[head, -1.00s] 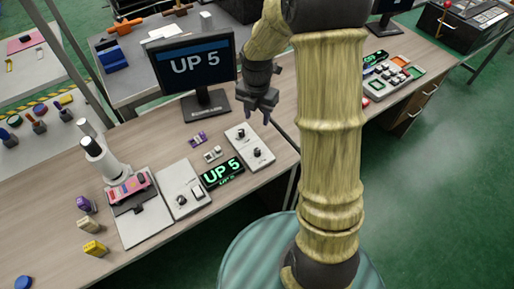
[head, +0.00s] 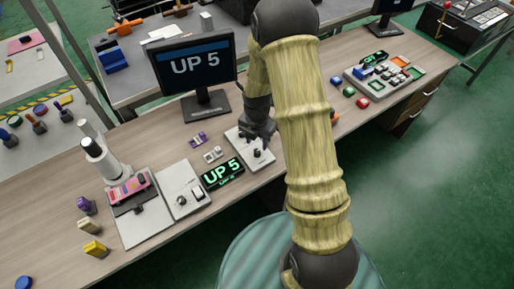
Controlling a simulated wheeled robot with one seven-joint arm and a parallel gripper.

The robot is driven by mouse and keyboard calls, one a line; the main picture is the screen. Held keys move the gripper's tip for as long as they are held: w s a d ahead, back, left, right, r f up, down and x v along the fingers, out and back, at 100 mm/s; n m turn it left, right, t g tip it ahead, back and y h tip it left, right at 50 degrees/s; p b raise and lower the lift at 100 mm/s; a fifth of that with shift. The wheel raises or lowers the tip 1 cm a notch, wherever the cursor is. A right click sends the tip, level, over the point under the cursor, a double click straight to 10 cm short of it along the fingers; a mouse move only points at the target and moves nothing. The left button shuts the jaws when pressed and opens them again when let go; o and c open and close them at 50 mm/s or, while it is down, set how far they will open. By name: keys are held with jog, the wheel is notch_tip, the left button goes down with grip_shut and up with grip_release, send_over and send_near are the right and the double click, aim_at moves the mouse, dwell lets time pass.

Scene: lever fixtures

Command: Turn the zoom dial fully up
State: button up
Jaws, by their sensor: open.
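A pale control panel (head: 265,161) lies on the bench, with a dark upright knob (head: 257,154) on it. My gripper (head: 262,138) is open and points down just above this panel, close over the knob. It hides the panel's upper part, and I cannot tell whether it touches the knob. A second pale panel (head: 172,177) to the left carries another dark knob (head: 182,201) and a rocker switch (head: 197,193). Labels are too small to read, so I cannot tell which knob is the zoom dial. A small display (head: 222,173) and the monitor (head: 194,66) both read "UP 5".
A white microscope-like device (head: 104,160) stands left of the panels. Small purple and white blocks (head: 212,155) lie behind the display. A keypad console (head: 385,75) and coloured blocks (head: 362,103) are at the right.

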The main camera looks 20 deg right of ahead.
aim_at(257, 151)
jog(key=shift+f, duration=2.4)
grip_shut()
